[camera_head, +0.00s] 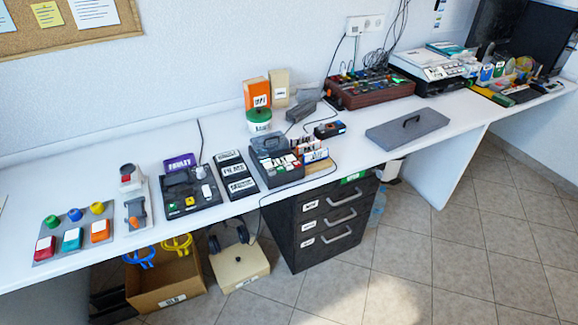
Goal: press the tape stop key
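I cannot single out the tape stop key; labels on the keys are too small to read. A black device (172,209) with coloured keys lies on the white desk, left of centre. A grey box (266,174) with several white, red and green pieces stands right of it. A brown-red console (347,98) with rows of coloured keys stands farther back, and a white machine (432,64) stands beyond it to the right. Neither of my grippers is in view.
A grey panel (44,248) with coloured knobs and square buttons lies at the desk's left. A grey lidded slab (408,127) lies near the front edge. Below are a black drawer cabinet (308,255), a cardboard box (167,285) and open tiled floor (440,250).

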